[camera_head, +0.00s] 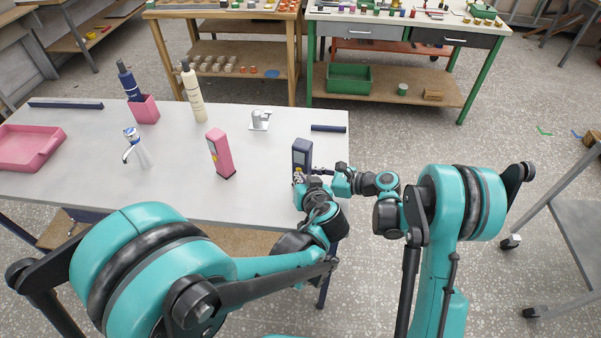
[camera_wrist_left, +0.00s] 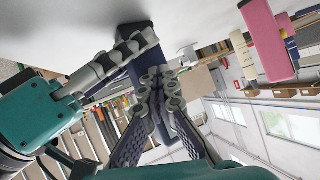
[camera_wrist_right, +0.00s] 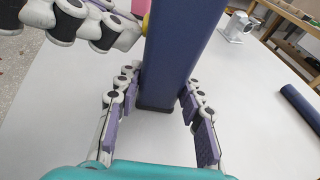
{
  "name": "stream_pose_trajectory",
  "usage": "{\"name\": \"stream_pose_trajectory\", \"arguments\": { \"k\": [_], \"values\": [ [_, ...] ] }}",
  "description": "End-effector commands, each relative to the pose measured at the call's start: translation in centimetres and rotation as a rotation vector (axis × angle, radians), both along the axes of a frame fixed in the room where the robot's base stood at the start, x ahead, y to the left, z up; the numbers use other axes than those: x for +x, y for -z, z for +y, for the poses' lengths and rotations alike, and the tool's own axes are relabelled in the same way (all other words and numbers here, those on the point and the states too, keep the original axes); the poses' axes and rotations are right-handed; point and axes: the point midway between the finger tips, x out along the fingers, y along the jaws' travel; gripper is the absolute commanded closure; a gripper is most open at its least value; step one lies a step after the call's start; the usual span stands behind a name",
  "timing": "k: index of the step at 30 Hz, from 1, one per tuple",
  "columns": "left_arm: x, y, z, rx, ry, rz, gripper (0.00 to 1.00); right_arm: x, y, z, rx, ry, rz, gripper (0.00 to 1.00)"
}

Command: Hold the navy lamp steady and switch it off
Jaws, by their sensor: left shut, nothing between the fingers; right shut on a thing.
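The navy lamp (camera_head: 302,152) is an upright box near the right end of the grey table. It also shows in the left wrist view (camera_wrist_left: 134,42) and the right wrist view (camera_wrist_right: 184,45). My right gripper (camera_wrist_right: 160,82) is shut on the lamp's lower part, one finger on each side. My left gripper (camera_head: 299,181) is shut and empty at the lamp's near face; its fingertips (camera_wrist_left: 155,78) are together. In the right wrist view the left fingers are beside a small yellow part (camera_wrist_right: 146,22) on the lamp. Whether they touch it is hidden.
A pink box-shaped lamp (camera_head: 220,153) stands left of the navy one.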

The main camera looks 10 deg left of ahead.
Motion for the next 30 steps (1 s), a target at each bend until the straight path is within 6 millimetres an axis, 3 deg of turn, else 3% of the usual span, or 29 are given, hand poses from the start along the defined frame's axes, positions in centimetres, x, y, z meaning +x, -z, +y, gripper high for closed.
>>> {"name": "stream_pose_trajectory", "arguments": {
  "k": [17, 30],
  "values": [
    [-0.9, 0.0, 0.2, 0.000, 0.001, -0.001, 1.00, -0.1, 0.0, 0.0, 0.000, -0.002, 0.000, 0.83],
    [-5.1, 0.0, 1.4, 0.001, 0.002, -0.001, 1.00, -0.1, 0.0, 0.0, 0.000, -0.001, 0.000, 0.83]
  ]
}}
